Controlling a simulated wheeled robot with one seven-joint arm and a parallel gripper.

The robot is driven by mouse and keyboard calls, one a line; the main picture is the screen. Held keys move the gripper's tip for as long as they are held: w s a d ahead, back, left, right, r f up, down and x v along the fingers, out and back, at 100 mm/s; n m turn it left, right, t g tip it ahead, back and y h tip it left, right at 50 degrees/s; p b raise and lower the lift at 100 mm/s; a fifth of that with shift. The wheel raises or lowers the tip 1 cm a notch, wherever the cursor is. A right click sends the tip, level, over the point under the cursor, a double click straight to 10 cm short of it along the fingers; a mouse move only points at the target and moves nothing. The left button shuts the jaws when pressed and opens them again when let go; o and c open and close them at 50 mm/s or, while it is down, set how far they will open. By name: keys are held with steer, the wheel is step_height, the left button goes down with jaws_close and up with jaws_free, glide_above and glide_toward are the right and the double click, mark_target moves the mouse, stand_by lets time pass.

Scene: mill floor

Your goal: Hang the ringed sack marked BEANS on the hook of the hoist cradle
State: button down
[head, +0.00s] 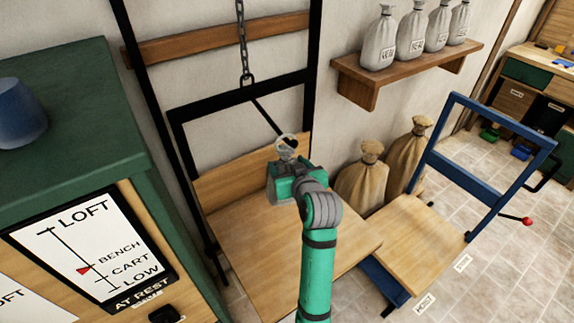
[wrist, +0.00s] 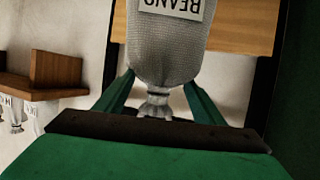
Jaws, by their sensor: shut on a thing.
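My gripper (head: 287,172) is shut on the neck of the pale grey BEANS sack (wrist: 165,50). In the wrist view the label reads upside down and the neck sits between the green fingers. In the head view my gripper hides most of the sack. The hoist cradle has a black frame (head: 240,95) and a wooden platform (head: 255,245); my gripper is over the platform. A black diagonal bar (head: 265,118) runs from the top of the frame down to a pale ring (head: 286,142) just above my gripper. I cannot tell whether the ring is around the hook.
A wall shelf (head: 400,75) bears several grey sacks. Two brown sacks (head: 362,183) stand behind a blue-framed cart (head: 425,240) at right. A green cabinet (head: 80,125) stands close at left. Its gauge (head: 92,245) shows AT REST, the red pointer between BENCH and CART.

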steer(key=shift+s+d+r, duration=0.1)
steer(key=shift+c, duration=2.3)
jaws_free()
steer(key=shift+o, duration=0.4)
steer(key=shift+f, duration=0.2)
steer(key=v, duration=1.1)
steer(key=s+a+f+m+t+h, duration=0.1)
steer(key=s+f+m+h, duration=0.15)
steer(key=s+f, duration=0.6)
steer(key=s+f+m+h, duration=0.1)
steer(key=s+f+m, duration=0.2)
steer(key=s+f, duration=0.55)
steer(key=s+f+n+t, duration=0.1)
steer(key=s+f, duration=0.2)
steer(key=s, duration=2)
steer(key=shift+a+n+h, duration=0.25)
steer(key=shift+n+h, duration=0.1)
steer(key=shift+f, duration=0.1)
